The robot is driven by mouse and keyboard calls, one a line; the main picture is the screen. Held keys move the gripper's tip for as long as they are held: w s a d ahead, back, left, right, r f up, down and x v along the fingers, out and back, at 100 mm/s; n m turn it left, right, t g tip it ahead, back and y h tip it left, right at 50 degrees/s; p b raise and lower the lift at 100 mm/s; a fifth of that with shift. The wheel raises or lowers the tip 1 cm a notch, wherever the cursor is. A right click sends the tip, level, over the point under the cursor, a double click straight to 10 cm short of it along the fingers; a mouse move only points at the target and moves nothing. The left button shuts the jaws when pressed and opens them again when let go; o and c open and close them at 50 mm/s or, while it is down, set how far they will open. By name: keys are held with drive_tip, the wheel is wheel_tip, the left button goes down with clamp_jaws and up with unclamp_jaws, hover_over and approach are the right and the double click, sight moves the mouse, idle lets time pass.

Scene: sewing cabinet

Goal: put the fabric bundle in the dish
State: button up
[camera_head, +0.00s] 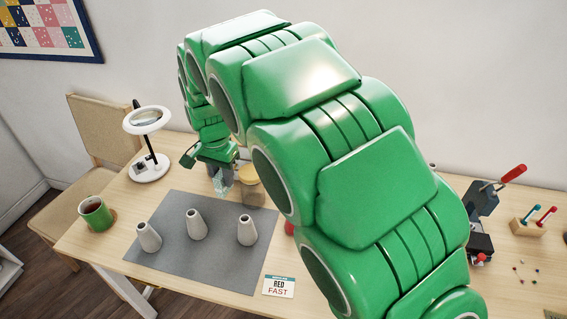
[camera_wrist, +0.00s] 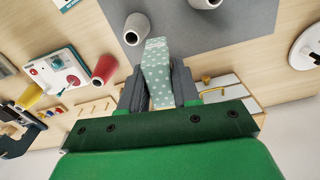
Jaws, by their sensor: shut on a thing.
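My gripper (camera_head: 222,176) is shut on the fabric bundle, a pale teal cloth with white dots (camera_wrist: 157,72). The grey fingers press on its two sides in the wrist view, and its far end sticks out beyond them. In the head view the bundle (camera_head: 222,182) hangs below the gripper, near the back edge of the grey mat. I cannot make out the dish for certain; my arm covers much of the table's middle.
A green mug (camera_head: 96,214) and a magnifier lamp (camera_head: 151,168) are at the left. A red-handled tool (camera_head: 484,203) is at the right.

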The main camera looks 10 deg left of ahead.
drive_tip(key=w+d+n, duration=0.1)
drive_tip(key=w+d, duration=0.7)
drive_tip(key=w, duration=0.2)
drive_tip(key=w+d+n, duration=0.1)
drive_tip(key=w+d, duration=0.7)
drive_tip(key=w, duration=0.3)
drive_tip(key=shift+w+a+f, duration=0.95)
drive_tip(key=shift+w+f, duration=1.1)
drive_tip(key=shift+f, duration=0.4)
drive_tip(key=shift+w+a+f, duration=0.9)
drive_tip(key=shift+w+f, duration=1.1)
drive_tip(key=shift+f, duration=0.5)
drive_tip(key=shift+w+a+f, duration=0.95)
drive_tip(key=shift+w+f, duration=1.1)
drive_tip(key=shift+f, duration=0.4)
drive_tip(key=shift+w+f, duration=0.1)
drive_tip(key=shift+f, duration=0.05)
drive_tip(key=shift+w+a+f, duration=0.1)
drive_tip(key=shift+f, duration=1.5)
drive_tip(key=shift+f, duration=0.1)
